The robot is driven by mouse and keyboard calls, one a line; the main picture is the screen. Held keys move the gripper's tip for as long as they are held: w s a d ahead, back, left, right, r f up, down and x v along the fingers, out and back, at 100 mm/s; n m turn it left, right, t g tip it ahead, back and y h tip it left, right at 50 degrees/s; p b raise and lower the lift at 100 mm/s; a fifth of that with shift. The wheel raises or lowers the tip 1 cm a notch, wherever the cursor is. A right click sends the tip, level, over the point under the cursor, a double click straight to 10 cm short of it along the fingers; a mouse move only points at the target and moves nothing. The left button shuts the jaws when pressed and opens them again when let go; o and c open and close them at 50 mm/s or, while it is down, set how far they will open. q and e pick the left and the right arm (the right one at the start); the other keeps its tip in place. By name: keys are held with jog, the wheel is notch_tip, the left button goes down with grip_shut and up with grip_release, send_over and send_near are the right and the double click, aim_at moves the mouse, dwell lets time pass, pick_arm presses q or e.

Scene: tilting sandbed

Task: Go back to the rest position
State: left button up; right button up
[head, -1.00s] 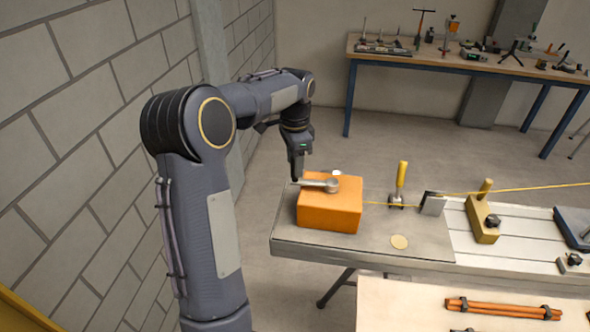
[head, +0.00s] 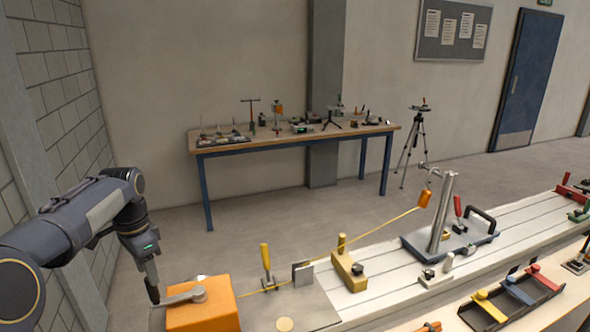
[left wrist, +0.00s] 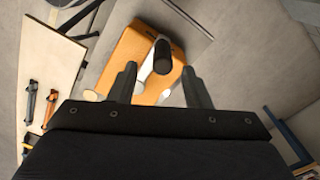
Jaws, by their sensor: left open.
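My left gripper (head: 153,293) hangs at the lower left of the head view, by the left end of the metal lever on top of the orange block (head: 203,318). In the left wrist view its two dark fingers (left wrist: 160,85) are apart. The lever's dark round knob (left wrist: 162,57) shows between them, with the orange block (left wrist: 133,52) beneath. The lever (head: 185,296) lies across the block's top. I cannot tell whether a finger touches it. My right gripper is in neither view.
The long bench (head: 385,283) runs to the right with a yellow-handled clamp (head: 266,262), a yellow block (head: 350,272) and a blue plate with a steel post (head: 443,215). A yellow cord (head: 380,227) stretches above it. A back table (head: 290,139) stands behind. A grey wall is at the left.

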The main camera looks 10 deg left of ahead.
pick_arm(q)
jog(key=s+d+f+n+t+h, duration=0.2)
jog(key=s+d+n, duration=0.2)
jog(key=s+d, duration=0.6)
jog(key=s+d+f+n+t+h, duration=0.1)
jog(key=s+d+f+n+t, duration=0.1)
jog(key=s+d, duration=0.8)
jog(key=s+n+t, duration=0.1)
jog(key=s+n, duration=0.1)
jog(key=s, duration=0.2)
jog(key=shift+s+d+h, duration=0.15)
jog(key=shift+s+h, duration=0.15)
jog(key=shift+h, duration=0.1)
